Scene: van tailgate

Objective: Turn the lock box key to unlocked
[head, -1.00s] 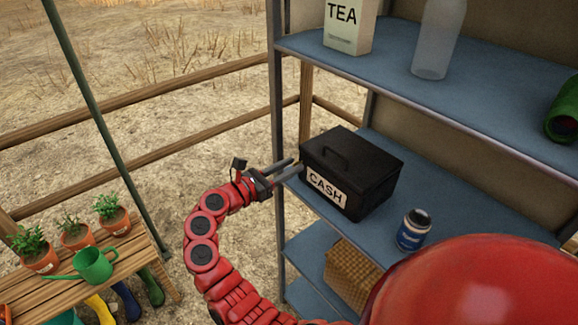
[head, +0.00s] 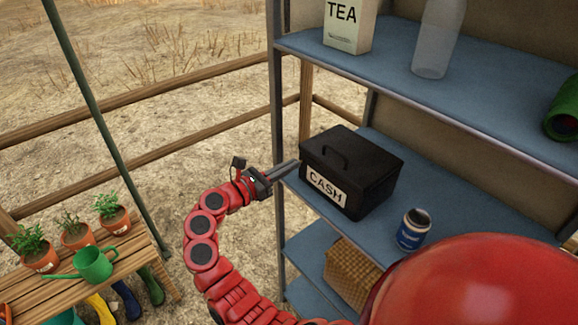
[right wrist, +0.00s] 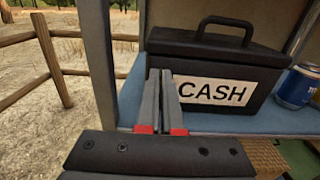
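The lock box is a black box with a top handle and a white CASH label; it stands on the blue middle shelf in the head view (head: 365,170) and in the right wrist view (right wrist: 275,52). My right gripper (head: 298,163) is at the box's front left edge. In the right wrist view its fingers (right wrist: 162,74) are drawn together, tips in front of the box face just left of the label. I cannot make out the key; the fingers cover that part of the face, and whether it is between them does not show. My left gripper is not in view.
A blue and white can (head: 413,229) stands right of the box. The grey shelf post (head: 279,120) is close beside my right gripper. A tea carton (head: 347,28) and a pale bottle (head: 438,40) stand on the shelf above. A wicker basket (head: 352,275) sits below.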

